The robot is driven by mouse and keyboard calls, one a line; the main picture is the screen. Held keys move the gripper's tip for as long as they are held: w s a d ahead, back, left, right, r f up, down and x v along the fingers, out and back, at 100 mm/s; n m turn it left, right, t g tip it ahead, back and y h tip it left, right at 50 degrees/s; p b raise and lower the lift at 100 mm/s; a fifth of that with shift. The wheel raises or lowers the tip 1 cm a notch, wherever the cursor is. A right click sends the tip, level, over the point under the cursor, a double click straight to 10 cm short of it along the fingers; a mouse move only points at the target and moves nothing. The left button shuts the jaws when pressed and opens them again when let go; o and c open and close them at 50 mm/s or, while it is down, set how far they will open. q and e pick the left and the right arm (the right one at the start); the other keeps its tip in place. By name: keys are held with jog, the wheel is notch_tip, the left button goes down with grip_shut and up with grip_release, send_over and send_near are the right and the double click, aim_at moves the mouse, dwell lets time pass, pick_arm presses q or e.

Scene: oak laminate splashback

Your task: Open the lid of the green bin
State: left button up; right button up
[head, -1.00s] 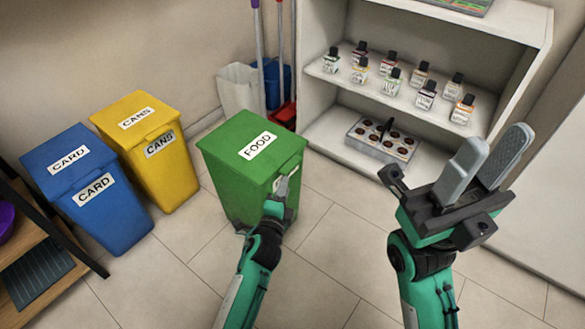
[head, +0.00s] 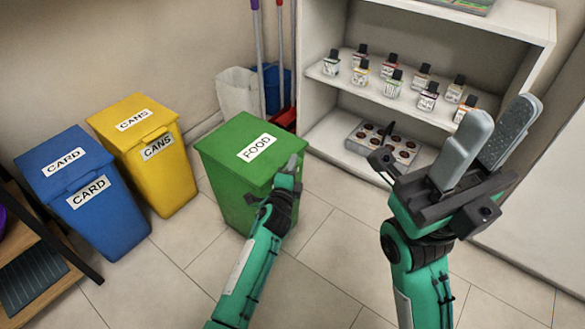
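The green bin (head: 232,188) stands on the tiled floor in the middle of the head view. Its lid (head: 232,137) bears a FOOD label and looks closed. My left gripper (head: 291,164) is at the right front edge of the lid, with its fingertips at or very near the rim; I cannot tell if they touch. The hand hides part of the bin's front, and the gap between its fingers does not show. My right gripper (head: 490,133) is raised at the right, away from the bin, with its two fingers apart and nothing between them.
A yellow CANS bin (head: 165,182) and a blue CARD bin (head: 105,221) stand to the left. A white shelf (head: 400,115) with small bottles and a tray (head: 352,145) is at the back right. Brooms stand behind the bin. Floor in front is clear.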

pick_arm(q)
grip_shut()
jog(key=shift+r, duration=0.1)
